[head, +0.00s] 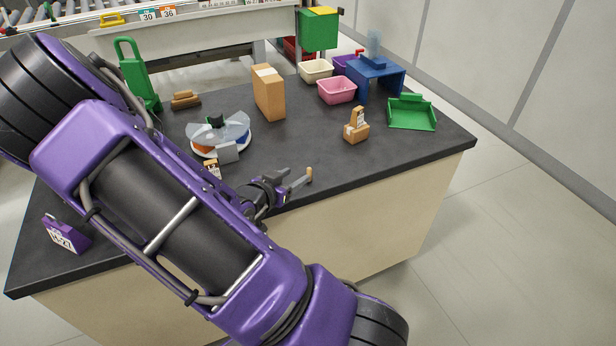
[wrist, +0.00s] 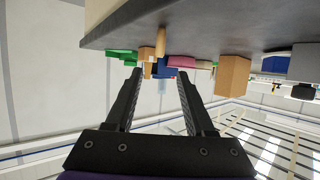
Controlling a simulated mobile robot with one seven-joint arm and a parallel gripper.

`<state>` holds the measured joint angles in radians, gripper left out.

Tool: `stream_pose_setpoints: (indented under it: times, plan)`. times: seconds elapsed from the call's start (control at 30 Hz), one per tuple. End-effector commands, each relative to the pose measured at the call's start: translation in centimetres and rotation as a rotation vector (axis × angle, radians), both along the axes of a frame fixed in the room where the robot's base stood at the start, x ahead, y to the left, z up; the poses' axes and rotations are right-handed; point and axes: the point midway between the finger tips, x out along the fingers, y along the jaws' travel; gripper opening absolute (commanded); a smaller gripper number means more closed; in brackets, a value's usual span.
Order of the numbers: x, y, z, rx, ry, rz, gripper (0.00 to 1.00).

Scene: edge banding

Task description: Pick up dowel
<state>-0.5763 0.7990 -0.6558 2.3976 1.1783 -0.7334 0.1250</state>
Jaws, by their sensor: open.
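The dowel (head: 309,174) is a small, light wooden peg standing upright near the front edge of the dark worktop. It also shows in the wrist view (wrist: 161,41), where the picture is upside down and the worktop lies at the top. My gripper (head: 291,181) is low over the front edge of the worktop. Its two black fingers are apart with nothing between them, and this also shows in the wrist view (wrist: 159,76). The dowel is just beyond the fingertips, nearly in line with the gap. I see no contact.
A wooden block with a label (head: 356,132) stands behind the dowel. A round dispenser (head: 220,135), a tall cardboard box (head: 268,95), a pink bin (head: 337,90), a blue stand (head: 375,76) and a green tray (head: 411,114) stand farther back. The worktop around the dowel is clear.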

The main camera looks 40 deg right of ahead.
Motion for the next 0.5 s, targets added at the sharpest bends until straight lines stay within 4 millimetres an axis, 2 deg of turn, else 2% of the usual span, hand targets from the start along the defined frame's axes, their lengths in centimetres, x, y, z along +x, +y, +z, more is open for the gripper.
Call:
stream_pose_setpoints:
  times: [0.1,0.37,0.5]
  plan:
    - [0.8,-2.1,-1.1,-0.001,0.000,-0.003,0.54]
    - [1.7,-3.9,-1.8,0.001,-0.001,0.001,0.54]
    - [2.0,-5.1,-3.1,-0.001,0.002,-0.001,0.54]
